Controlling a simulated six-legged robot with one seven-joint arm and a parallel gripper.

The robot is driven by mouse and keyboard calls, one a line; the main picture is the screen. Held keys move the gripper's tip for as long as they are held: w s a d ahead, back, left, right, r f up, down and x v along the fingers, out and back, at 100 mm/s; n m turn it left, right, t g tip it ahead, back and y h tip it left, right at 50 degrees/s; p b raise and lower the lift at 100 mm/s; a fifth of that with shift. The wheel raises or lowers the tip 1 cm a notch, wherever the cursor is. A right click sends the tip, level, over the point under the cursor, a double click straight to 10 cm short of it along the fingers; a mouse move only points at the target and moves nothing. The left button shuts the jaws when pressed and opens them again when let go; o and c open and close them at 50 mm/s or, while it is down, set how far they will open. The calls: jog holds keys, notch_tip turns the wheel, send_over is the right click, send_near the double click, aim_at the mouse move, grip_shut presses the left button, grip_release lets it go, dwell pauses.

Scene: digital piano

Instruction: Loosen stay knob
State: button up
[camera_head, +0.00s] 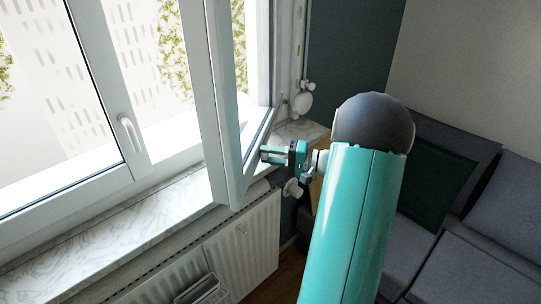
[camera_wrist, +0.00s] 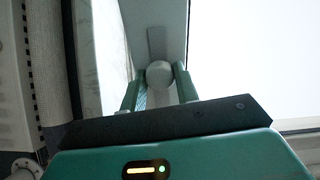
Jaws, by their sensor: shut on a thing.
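The stay knob (camera_wrist: 159,74) is a round grey knob at the lower end of a grey bar (camera_wrist: 157,43) in the wrist view. My gripper (camera_wrist: 160,82) has its two green fingers on either side of the knob and is shut on it. In the head view my gripper (camera_head: 268,153) reaches left to the lower edge of the open window sash (camera_head: 226,110). The knob cannot be made out in that view. The knob's underside and the exact finger contact are partly hidden.
A marble sill (camera_head: 120,235) runs under the window, with a white radiator (camera_head: 245,245) below it. A closed window with a white handle (camera_head: 128,134) is at left. A grey sofa (camera_head: 465,255) with a dark green cushion (camera_head: 437,185) is at right.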

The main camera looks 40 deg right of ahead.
jog(key=n, duration=1.3)
jog(key=shift+n, duration=0.3)
dwell(0.4)
jog(key=o, duration=1)
jog(key=shift+c, duration=0.2)
jog(key=v, duration=1.4)
